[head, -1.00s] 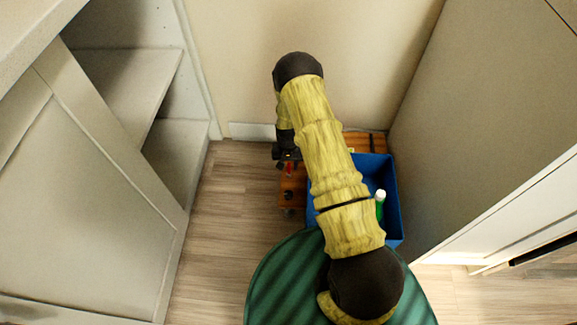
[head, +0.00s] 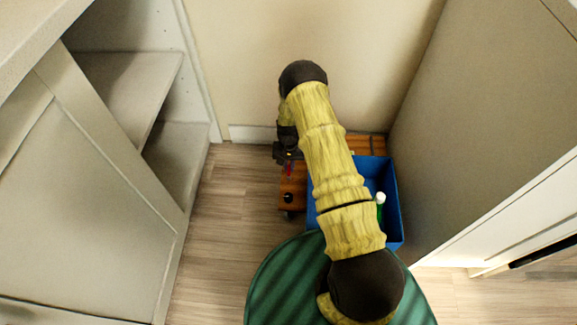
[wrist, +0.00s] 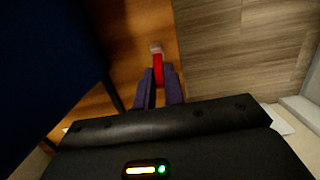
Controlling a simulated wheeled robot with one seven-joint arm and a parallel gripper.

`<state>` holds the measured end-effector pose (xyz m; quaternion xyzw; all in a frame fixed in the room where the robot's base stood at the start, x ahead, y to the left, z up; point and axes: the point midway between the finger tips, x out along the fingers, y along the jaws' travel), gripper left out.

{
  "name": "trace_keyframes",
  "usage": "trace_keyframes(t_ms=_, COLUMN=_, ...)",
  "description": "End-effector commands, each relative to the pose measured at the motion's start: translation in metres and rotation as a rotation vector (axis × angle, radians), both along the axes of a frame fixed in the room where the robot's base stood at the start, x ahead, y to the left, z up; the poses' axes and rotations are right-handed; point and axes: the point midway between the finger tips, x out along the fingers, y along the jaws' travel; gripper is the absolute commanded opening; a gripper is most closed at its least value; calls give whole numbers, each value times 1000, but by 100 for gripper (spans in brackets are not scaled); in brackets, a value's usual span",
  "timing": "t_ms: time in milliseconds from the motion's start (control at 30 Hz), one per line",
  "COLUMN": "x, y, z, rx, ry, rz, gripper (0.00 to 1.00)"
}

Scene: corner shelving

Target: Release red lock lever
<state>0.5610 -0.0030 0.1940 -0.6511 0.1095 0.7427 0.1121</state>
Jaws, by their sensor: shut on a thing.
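The red lock lever (wrist: 158,72) sits at the edge of a wooden wheeled board, with a pale piece at its far end in the wrist view. My gripper (wrist: 160,88) is shut on the lever, with its dark purple fingers on either side of it. In the head view my gripper (head: 288,157) is over the board's left edge, and only a sliver of red shows beneath it. The wooden board (head: 292,187) is partly hidden by my arm and a blue crate.
The blue crate (head: 392,190) stands on the board, with a white-capped green bottle (head: 380,205) inside. Open shelving (head: 130,85) is at the left, a tall panel (head: 480,130) close at the right, and a wall behind. Wooden floor (head: 230,200) left of the board is clear.

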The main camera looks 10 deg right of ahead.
Motion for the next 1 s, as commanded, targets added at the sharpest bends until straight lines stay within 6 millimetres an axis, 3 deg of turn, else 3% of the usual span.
trace_keyframes(t_ms=500, x=2, y=0, z=-1, rx=20, ry=59, rz=-1, gripper=0)
trace_keyframes(t_ms=533, x=2, y=0, z=-1, rx=20, ry=59, rz=-1, gripper=15)
trace_keyframes(t_ms=633, x=2, y=0, z=-1, rx=20, ry=59, rz=-1, gripper=33)
trace_keyframes(t_ms=1000, x=4, y=-1, z=4, rx=19, ry=57, rz=-1, gripper=33)
